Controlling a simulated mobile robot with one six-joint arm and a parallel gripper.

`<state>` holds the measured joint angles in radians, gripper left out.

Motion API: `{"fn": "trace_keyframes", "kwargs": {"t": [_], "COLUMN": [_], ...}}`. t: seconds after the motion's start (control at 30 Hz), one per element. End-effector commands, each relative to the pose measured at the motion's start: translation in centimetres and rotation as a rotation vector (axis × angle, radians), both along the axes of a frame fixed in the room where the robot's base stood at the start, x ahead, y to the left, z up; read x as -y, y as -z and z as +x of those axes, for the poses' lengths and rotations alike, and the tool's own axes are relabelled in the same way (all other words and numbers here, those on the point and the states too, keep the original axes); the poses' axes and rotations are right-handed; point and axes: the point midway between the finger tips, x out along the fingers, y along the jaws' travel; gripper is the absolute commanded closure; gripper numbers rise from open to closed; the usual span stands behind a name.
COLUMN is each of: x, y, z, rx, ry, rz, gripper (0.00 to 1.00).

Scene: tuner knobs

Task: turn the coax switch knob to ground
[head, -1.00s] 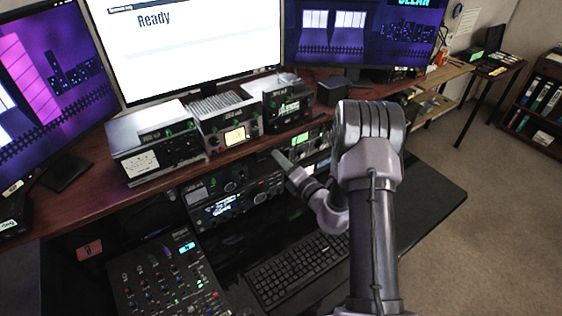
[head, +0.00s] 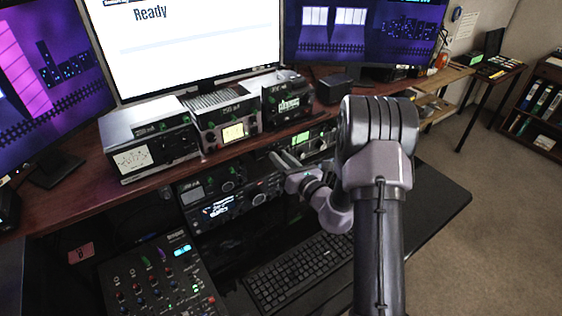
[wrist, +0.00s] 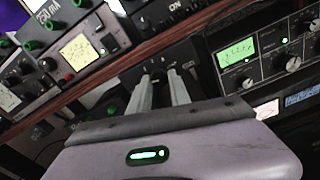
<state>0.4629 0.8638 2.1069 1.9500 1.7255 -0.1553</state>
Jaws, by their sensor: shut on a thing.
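The coax switch is a small black box (wrist: 181,56) with white markings, under the wooden shelf edge in the wrist view. Its knob (wrist: 158,74) sits between the tips of my gripper (wrist: 161,84). The two grey fingers are shut on the knob, and they hide much of it and its pointer. I cannot read which marking the knob points at. In the head view my gripper (head: 279,159) reaches under the shelf, left of a green-lit unit, and the switch cannot be made out there.
A unit with a green meter (wrist: 236,53) and several knobs stands right of the switch. The wooden shelf (head: 160,182) runs just above my fingers and carries several radio units. A keyboard (head: 299,270) and a mixer (head: 150,275) lie below on the desk.

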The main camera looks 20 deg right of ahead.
Motion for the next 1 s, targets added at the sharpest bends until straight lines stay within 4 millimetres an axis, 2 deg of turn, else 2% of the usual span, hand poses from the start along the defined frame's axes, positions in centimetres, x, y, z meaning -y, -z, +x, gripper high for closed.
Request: {"fn": "trace_keyframes", "kwargs": {"t": [0.3, 0.8, 0.83, 0.93, 1.0], "x": [0.01, 0.02, 0.02, 0.02, 0.02], "y": [0.15, 0.08, 0.08, 0.07, 0.06], "z": [-0.04, -0.04, -0.04, -0.03, -0.02], "rx": [0.016, 0.019, 0.019, 0.02, 0.02], "ry": [0.0, -0.001, -0.001, 0.0, 0.0], "rz": [-0.093, -0.108, -0.108, -0.107, -0.107], "gripper": [1.0, 1.0, 0.73, 0.55, 0.55]}}
